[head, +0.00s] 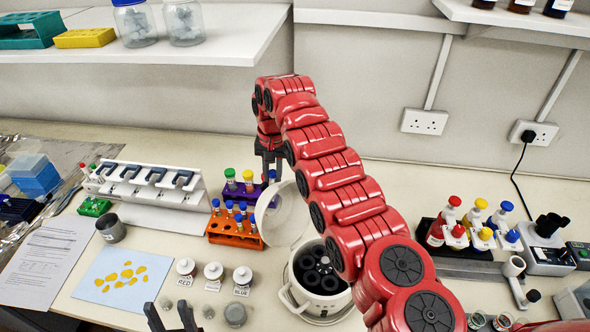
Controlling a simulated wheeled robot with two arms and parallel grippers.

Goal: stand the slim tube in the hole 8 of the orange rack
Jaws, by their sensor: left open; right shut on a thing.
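The orange rack (232,238) stands left of the middle on the bench and holds several slim blue-capped tubes (229,205). The number of hole 8 is too small to read. My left gripper (170,314) is open and empty at the bottom edge, in front of the labelled jars.
A white centrifuge (290,300) with its lid (283,215) raised stands right of the orange rack. A pipette stand (150,180) is at left. Small labelled jars (213,275) stand in front. My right arm covers the bench centre.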

